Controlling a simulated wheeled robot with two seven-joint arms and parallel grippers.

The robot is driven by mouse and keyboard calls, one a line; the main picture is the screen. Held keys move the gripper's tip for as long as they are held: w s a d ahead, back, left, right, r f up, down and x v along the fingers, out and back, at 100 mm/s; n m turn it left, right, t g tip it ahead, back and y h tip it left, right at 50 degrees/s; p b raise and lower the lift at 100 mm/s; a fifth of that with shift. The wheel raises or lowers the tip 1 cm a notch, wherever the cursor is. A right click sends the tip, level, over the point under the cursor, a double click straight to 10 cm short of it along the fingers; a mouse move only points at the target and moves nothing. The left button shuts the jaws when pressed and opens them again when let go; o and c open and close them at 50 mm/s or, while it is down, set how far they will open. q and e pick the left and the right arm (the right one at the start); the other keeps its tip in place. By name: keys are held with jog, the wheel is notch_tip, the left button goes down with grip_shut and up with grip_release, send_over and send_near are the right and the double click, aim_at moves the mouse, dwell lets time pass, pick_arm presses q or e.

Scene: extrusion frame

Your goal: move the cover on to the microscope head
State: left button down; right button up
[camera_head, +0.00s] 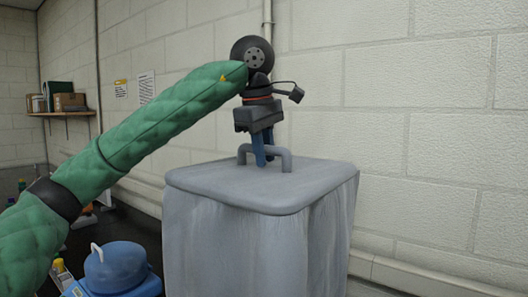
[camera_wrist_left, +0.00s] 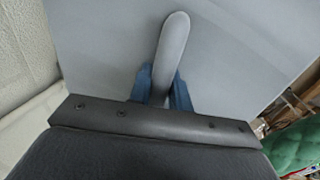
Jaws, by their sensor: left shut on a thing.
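The cover (camera_head: 262,230) is a large grey box-like hood with a rounded flat top and a loop handle (camera_head: 286,160) on it. My left gripper (camera_head: 263,160) comes down from above with its blue fingers shut on the handle. The left wrist view shows the handle (camera_wrist_left: 174,45) between the two blue fingers (camera_wrist_left: 161,90), with the cover's grey top (camera_wrist_left: 95,45) behind it. The cover looks upright and fills the middle of the head view. Its lower edge is out of frame, so I cannot tell what it rests on. The microscope head is not identifiable. My right gripper is not in view.
A blue rounded object with a white handle (camera_head: 115,268) stands on the dark bench (camera_head: 140,225) left of the cover. A wall shelf (camera_head: 65,113) with boxes is at the far left. A pale block wall (camera_head: 430,130) stands behind and to the right.

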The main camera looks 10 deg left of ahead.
aim_at(261, 169)
pick_arm(q)
jog(key=c, duration=1.2)
grip_release()
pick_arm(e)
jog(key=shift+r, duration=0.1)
pick_arm(q)
jog(key=b+v, duration=0.1)
jog(key=v, duration=0.4)
jog(key=shift+b, duration=0.35)
jog(key=shift+v, duration=1.4)
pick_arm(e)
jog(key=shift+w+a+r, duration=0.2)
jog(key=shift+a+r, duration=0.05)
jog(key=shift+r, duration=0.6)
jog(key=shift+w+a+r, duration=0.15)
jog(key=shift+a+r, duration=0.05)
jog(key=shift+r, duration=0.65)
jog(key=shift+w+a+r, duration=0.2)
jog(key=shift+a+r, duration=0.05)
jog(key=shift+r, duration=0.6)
pick_arm(q)
jog(key=shift+r, duration=0.1)
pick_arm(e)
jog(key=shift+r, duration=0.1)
